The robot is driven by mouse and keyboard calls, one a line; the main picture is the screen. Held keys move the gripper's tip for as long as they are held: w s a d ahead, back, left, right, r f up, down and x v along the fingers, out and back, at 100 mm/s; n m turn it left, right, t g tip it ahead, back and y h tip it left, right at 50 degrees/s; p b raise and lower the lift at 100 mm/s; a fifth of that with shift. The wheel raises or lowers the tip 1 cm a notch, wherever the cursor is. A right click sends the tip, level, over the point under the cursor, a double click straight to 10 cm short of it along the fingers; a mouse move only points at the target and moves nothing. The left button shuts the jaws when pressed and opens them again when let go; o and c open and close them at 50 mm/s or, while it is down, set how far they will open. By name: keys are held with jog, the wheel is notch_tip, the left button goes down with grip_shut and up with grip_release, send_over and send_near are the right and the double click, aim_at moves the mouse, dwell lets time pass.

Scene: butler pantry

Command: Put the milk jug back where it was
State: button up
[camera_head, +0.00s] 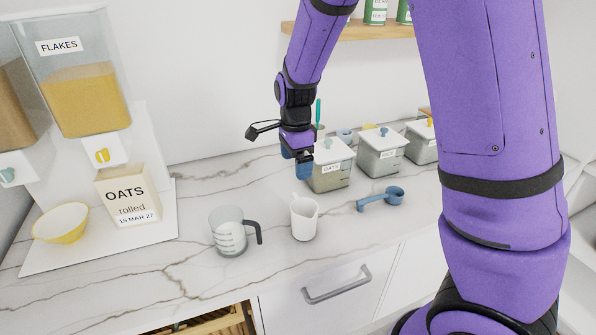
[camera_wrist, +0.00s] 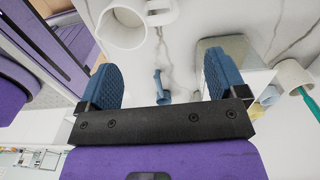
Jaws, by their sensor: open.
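The milk jug appears to be the small white jug (camera_head: 305,222), upright on the marble counter with its handle toward the back. It also shows at the top of the wrist view (camera_wrist: 122,30), partly cut off, with its handle to the right. My gripper (camera_head: 304,170) is above the counter, behind the white jug and beside the oats canister (camera_head: 328,178). In the wrist view my gripper's blue fingers (camera_wrist: 160,75) are spread wide with nothing held between them. The jug is outside the fingers and apart from them.
A clear measuring jug (camera_head: 229,236) with a dark handle stands left of the white jug. A blue scoop (camera_head: 382,199) lies to its right. Lidded canisters (camera_head: 380,155) line the back right. An oats box (camera_head: 128,195) and yellow bowl (camera_head: 61,224) stand left. The front counter is clear.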

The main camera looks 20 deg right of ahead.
jog(key=s+d+r+n+t+y, duration=0.15)
jog(key=s+d+r+n, duration=0.25)
jog(key=s+r+n, duration=0.65)
jog(key=s+d+r+n+t, duration=0.1)
jog(key=s+r+n+t, duration=0.1)
jog(key=s+r, duration=0.3)
jog(key=s+d+r+n+t+h, duration=0.1)
jog(key=s+r+n, duration=0.4)
jog(key=s, duration=0.6)
jog(key=shift+d+r+t, duration=0.45)
jog(key=shift+r, duration=0.05)
jog(key=shift+h, duration=0.25)
